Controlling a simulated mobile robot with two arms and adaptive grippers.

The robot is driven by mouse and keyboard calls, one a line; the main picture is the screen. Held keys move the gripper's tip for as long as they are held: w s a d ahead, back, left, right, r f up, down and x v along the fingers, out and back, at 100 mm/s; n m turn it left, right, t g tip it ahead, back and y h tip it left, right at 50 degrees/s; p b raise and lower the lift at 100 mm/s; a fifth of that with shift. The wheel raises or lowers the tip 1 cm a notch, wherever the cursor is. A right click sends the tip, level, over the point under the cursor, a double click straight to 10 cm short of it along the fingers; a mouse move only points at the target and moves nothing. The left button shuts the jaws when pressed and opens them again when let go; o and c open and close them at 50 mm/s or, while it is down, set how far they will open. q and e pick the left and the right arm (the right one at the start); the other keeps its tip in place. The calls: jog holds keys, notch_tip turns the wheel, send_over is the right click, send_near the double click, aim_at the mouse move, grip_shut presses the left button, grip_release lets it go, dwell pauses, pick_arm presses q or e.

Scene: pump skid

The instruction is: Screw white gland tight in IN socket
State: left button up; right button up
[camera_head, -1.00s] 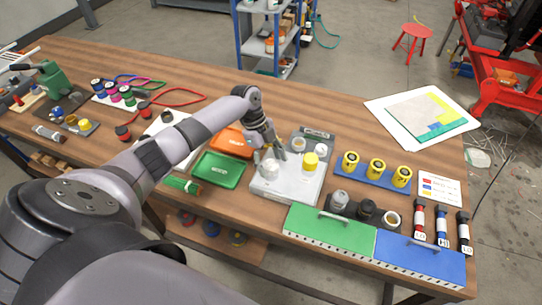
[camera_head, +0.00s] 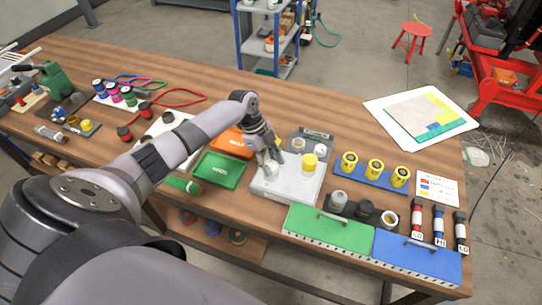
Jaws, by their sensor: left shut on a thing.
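My left gripper (camera_head: 268,158) reaches down over the left part of a light grey block (camera_head: 288,190) on the workbench. It is shut on a white gland (camera_head: 271,168), which is small and partly covered by the fingers. I cannot tell how deep the gland sits in the socket beneath it, and the IN label is not readable. A yellow gland (camera_head: 309,161) stands upright on the same block, to the right. A white round part (camera_head: 319,150) sits behind it on a grey plate. My right gripper is not in view.
Green (camera_head: 219,170) and orange (camera_head: 232,142) trays lie left of the block. A blue rack (camera_head: 362,178) with yellow cylinders is to the right. Green (camera_head: 325,232) and blue (camera_head: 417,258) boxes line the front edge. Bare wood lies behind the block.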

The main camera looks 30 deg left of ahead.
pick_arm(q)
jog(key=c, duration=0.3)
jog(key=shift+f+m+b, duration=0.15)
jog(key=shift+m+b, duration=0.25)
jog(key=shift+b, duration=0.3)
jog(key=shift+c, duration=0.2)
jog(key=m+g+b, duration=0.1)
jog(key=m+b, duration=0.1)
jog(key=b, duration=0.1)
jog(key=shift+m, duration=0.4)
jog(key=shift+m+g+b, duration=0.3)
jog(key=shift+m+g, duration=0.1)
jog(key=shift+m, duration=0.1)
jog(key=shift+m+b, duration=0.5)
jog(key=shift+b, duration=0.15)
jog(key=shift+m+g+y+b, duration=0.65)
jog(key=shift+m+b, duration=0.55)
jog(key=shift+m, duration=0.5)
